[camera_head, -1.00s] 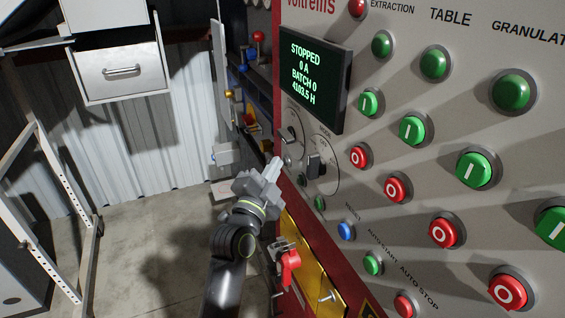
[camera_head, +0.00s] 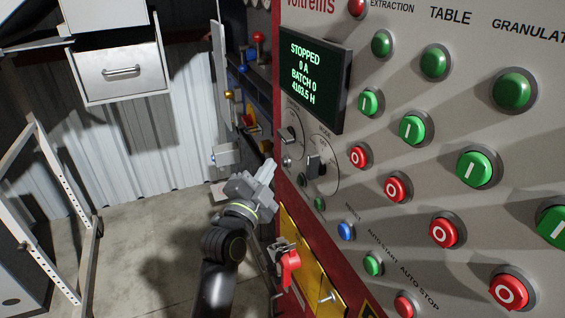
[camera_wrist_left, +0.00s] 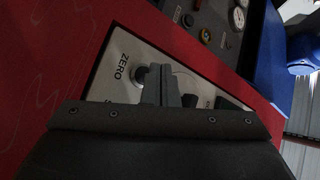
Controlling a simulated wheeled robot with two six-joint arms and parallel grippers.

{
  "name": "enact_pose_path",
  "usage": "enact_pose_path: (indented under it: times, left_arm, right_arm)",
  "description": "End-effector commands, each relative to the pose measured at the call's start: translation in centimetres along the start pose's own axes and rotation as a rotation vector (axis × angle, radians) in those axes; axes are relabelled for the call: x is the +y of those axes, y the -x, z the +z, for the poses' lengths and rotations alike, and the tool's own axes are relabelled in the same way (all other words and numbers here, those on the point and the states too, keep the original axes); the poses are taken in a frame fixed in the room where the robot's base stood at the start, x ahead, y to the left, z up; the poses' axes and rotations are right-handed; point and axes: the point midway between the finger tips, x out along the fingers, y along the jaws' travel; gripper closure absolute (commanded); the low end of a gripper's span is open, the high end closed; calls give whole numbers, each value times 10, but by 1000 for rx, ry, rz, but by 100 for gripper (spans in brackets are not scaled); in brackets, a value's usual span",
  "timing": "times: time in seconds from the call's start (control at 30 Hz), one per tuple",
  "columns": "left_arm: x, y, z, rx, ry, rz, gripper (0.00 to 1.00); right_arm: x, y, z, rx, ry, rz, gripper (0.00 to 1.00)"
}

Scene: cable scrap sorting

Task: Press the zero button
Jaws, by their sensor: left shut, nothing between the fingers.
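The zero button (camera_wrist_left: 139,74) shows in the left wrist view as a small dark round knob beside the word ZERO on a grey panel. My left gripper (camera_wrist_left: 163,84) is shut and empty, its fingertips just right of the button in that view and partly covering the panel. Whether they touch the panel cannot be told. In the head view my left gripper (camera_head: 268,168) is at the left edge of the red-framed control panel (camera_head: 370,215). The button's label cannot be read there. My right gripper is not in view.
Green start buttons (camera_head: 411,128) and red stop buttons (camera_head: 397,188) cover the panel to the right. A display (camera_head: 314,77) reads STOPPED. A rotary switch (camera_head: 315,166) is near my gripper, and a red padlock (camera_head: 289,267) hangs below. Open floor (camera_head: 140,250) lies left.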

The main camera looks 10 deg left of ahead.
Motion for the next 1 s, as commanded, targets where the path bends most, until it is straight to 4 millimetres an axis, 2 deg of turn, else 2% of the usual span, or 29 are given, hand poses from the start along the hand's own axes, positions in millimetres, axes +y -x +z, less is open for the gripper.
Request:
enact_pose_path:
  times: [0.17, 0.63, 1.0]
  left_arm:
    - [-2, 3, 2, -1, -2, -1, 100]
    - [-24, 33, 24, -1, -1, 0, 100]
    - [-26, 35, 25, 0, 0, -1, 100]
  right_arm:
    - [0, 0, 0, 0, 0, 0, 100]
    - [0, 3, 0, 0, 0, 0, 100]
    - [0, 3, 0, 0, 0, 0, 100]
